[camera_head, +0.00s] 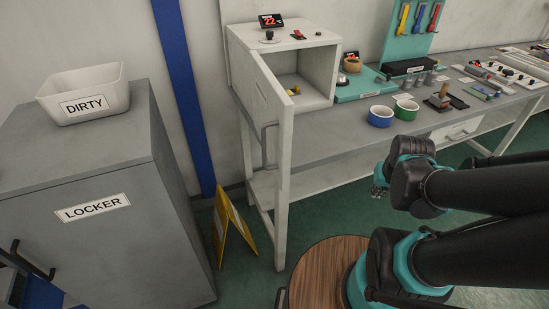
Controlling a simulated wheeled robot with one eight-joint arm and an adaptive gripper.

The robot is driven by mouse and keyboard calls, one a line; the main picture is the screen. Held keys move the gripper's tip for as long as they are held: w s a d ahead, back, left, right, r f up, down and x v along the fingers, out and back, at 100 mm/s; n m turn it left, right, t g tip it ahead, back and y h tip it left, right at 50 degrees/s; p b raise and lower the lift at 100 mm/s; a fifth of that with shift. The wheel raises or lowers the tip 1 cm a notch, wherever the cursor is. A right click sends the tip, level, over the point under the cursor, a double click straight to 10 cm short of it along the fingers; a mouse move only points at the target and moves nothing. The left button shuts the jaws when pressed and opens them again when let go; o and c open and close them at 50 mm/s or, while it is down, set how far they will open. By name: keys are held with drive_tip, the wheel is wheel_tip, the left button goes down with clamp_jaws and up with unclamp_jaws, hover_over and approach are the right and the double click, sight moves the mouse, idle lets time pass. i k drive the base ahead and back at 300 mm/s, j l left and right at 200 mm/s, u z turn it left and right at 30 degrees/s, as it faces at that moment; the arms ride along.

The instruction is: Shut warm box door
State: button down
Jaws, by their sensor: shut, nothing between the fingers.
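The warm box (316,59) is a white cabinet on the left end of the long bench, with a red display reading 22 on top. Its door (265,103) stands open, swung out toward me past the bench's front edge, with a grey handle (267,145) on its outer left face. Small yellow items lie inside the box, partly hidden by the door. My gripper (379,183) is to the right of the door, low in front of the bench and apart from the door. It looks small, and it is shut and empty.
A grey locker (115,190) with a white DIRTY bin (84,93) stands at left. A yellow floor sign (236,228) stands between locker and door. Blue (380,117) and green (406,110) bowls sit near the bench edge.

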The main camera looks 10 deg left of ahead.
sight(273, 109)
drive_tip(key=k+l, duration=0.2)
drive_tip(key=k, duration=0.25)
drive_tip(key=k+l+u, duration=0.1)
drive_tip(key=k+l, duration=0.15)
drive_tip(key=k, duration=0.25)
